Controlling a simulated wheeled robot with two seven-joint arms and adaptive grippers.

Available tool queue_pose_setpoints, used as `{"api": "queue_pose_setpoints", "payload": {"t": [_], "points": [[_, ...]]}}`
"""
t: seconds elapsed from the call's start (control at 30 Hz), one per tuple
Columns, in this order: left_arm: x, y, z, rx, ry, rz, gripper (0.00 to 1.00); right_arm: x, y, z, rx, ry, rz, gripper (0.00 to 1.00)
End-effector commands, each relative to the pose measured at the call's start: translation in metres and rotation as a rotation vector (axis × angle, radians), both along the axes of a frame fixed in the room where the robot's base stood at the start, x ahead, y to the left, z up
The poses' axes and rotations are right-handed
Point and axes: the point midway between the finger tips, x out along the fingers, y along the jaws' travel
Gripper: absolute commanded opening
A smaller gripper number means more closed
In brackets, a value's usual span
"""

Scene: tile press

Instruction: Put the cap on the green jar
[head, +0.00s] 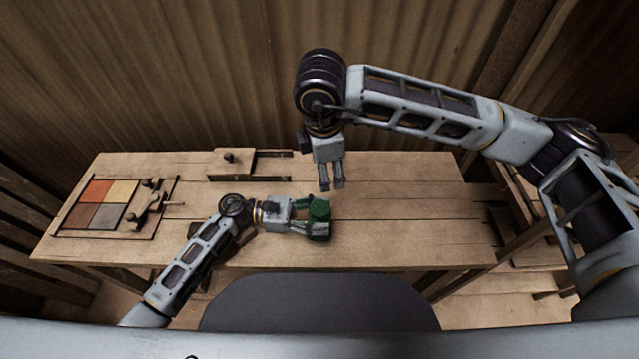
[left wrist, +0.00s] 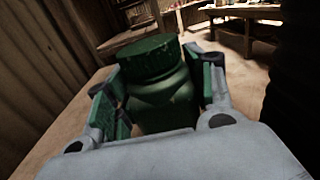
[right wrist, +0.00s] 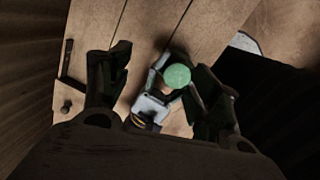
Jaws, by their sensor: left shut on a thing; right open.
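The green jar (head: 318,232) stands upright near the middle of the table. My left gripper (head: 310,219) is shut on it, with one finger on each side of its body. A green ribbed cap (head: 320,208) sits on the jar's mouth; it also shows in the left wrist view (left wrist: 149,57) and as a lighter green disc in the right wrist view (right wrist: 177,76). Whether it is screwed tight I cannot tell. My right gripper (head: 332,186) points down, open and empty, above and a little behind the jar, apart from the cap.
A wooden table (head: 420,210) is bare to the right of the jar. A wooden block with a dark knob (head: 231,160) is at the back edge.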

Motion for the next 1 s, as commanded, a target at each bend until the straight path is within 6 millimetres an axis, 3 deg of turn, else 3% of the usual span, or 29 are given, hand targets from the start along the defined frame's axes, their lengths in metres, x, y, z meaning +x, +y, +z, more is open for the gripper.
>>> {"api": "queue_pose_setpoints", "payload": {"t": [1.0], "points": [[0.000, 0.000, 0.000, 0.000, 0.001, 0.000, 0.00, -0.011, 0.000, -0.008, -0.100, 0.101, 0.816, 0.62]]}}
